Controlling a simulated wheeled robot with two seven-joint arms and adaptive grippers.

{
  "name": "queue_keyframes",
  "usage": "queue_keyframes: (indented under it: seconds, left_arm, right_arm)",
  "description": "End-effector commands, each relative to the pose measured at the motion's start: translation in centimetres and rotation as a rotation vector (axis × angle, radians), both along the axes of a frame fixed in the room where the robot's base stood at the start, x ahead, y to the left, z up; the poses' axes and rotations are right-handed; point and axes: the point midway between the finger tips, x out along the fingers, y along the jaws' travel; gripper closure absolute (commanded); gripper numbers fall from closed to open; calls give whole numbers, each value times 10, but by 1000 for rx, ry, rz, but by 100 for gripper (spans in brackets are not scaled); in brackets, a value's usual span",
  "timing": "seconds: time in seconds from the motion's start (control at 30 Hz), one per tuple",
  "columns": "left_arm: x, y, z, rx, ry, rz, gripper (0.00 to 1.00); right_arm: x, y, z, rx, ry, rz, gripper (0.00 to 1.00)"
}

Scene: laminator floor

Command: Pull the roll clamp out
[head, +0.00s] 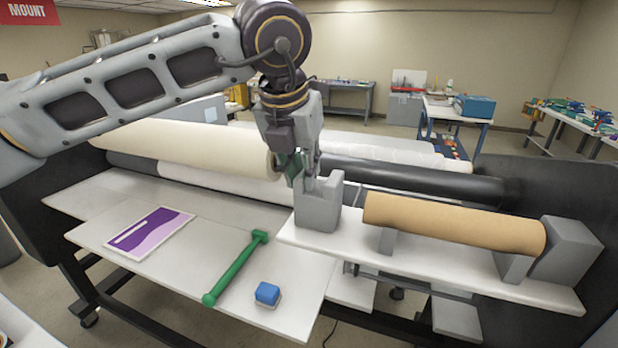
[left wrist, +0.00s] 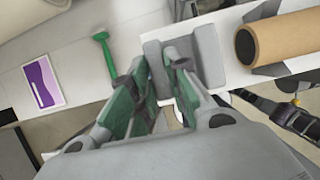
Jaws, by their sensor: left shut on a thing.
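The roll clamp, a grey notched block (head: 318,208), stands upright on the white shelf, left of the tan roll (head: 455,223). A clear gap separates the clamp from the roll's near end. My left gripper (head: 309,180) reaches down from above and is shut on the clamp's upper part. In the left wrist view, the fingertips (left wrist: 160,55) meet the grey clamp (left wrist: 208,58), with the tan roll's open end (left wrist: 262,45) to the right. The fingers hide part of the clamp's top.
The white shelf (head: 420,267) also bears grey supports and a grey end block (head: 568,250). A green T-ended rod (head: 235,268), a purple print (head: 150,232) and a blue block (head: 267,293) lie on the left table. Cream (head: 190,147) and black rolls (head: 420,184) lie behind.

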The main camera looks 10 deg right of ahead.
Motion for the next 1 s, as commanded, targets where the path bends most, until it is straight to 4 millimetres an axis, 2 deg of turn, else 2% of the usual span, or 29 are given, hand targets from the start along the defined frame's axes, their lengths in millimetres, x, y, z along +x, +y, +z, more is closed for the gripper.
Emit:
queue_keyframes:
  seconds: [0.43, 0.47, 0.6, 1.0]
  left_arm:
    - [3, 3, 1, 0, -4, 3, 100]
    - [3, 3, 1, 0, -3, 4, 78]
    - [2, 3, 1, 0, -2, 3, 61]
    - [1, 2, 2, -1, -1, 0, 61]
  right_arm:
    - [0, 0, -3, 0, 0, 0, 62]
    - [0, 0, -3, 0, 0, 0, 62]
    - [0, -1, -3, -1, 0, 1, 62]
    - [0, -3, -3, -3, -1, 1, 62]
